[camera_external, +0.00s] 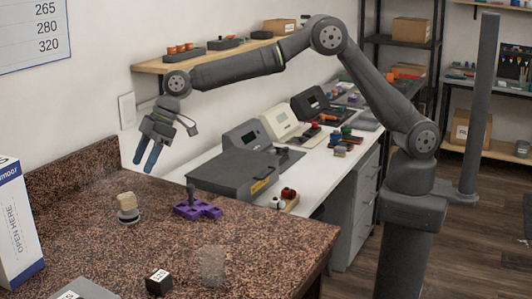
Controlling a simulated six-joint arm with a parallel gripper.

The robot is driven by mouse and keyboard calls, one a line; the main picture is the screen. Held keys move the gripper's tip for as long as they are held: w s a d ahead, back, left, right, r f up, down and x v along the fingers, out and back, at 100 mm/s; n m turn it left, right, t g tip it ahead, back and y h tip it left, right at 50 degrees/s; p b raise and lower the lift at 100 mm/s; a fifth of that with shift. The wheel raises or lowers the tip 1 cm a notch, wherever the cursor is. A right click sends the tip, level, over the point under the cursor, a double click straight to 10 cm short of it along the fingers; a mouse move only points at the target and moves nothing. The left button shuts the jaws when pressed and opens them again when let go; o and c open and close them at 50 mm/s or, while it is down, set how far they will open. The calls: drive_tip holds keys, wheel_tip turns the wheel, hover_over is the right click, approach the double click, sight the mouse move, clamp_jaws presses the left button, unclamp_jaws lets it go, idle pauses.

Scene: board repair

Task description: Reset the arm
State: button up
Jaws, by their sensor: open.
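My gripper (148,154) hangs in the air at the left, above the back part of the speckled brown counter (230,240). Its two blue-grey fingers point down, apart and with nothing between them. My arm reaches over from its base at the right. Below the gripper, a tan block on a round grey base (127,207) stands on the counter. A purple fixture (197,210) with a dark upright part sits to the right of it. The gripper touches neither.
A white and blue box (18,230) stands at the left edge. A small black cube (159,282) and a clear cup (213,265) are near the front. A dark grey case (234,172) is on the white bench behind. A wooden shelf (210,55) hangs on the wall near my arm.

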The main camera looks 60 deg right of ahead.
sight(130, 194)
drive_tip(key=x, duration=1)
drive_tip(key=shift+f, duration=0.15)
drive_tip(key=shift+r, duration=1.1)
drive_tip(key=shift+f, duration=0.1)
